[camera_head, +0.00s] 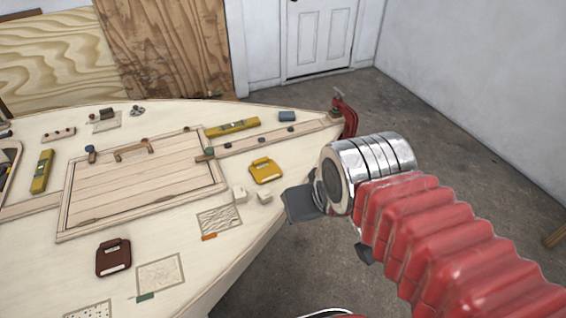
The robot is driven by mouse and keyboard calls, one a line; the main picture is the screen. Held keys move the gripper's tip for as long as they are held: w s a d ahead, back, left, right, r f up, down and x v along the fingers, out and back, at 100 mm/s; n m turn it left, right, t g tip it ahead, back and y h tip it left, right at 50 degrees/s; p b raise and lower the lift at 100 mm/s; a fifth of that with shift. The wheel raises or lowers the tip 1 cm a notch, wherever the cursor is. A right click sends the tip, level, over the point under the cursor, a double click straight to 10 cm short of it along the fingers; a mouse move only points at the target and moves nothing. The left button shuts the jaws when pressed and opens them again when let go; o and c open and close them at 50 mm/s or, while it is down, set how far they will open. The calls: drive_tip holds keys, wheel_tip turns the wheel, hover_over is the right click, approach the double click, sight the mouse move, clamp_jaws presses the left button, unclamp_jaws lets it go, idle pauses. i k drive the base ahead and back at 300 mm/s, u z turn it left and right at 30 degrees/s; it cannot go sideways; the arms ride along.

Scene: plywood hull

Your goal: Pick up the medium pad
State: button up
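Two hand-sized pads with handles lie flat on the pale plywood hull (190,235): a yellow one (266,171) right of the hatch and a dark red one (113,258) near the front left. No readable label shows which is the medium one. My gripper (335,229) is right of the hull's edge, over the grey floor. Its two dark fingers show apart, partly hidden by the silver wrist, with nothing seen between them. It is right of the yellow pad and touches neither pad.
A framed wooden hatch (140,180) with a handle fills the hull's middle. Yellow levels (232,127), a blue block (287,116) and a red clamp (347,116) are farther back. Floor at right is mostly clear.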

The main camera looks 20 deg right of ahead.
sight(264, 171)
drive_tip(key=z, duration=1.5)
drive_tip(key=i, duration=0.9)
drive_tip(key=u, duration=2.2)
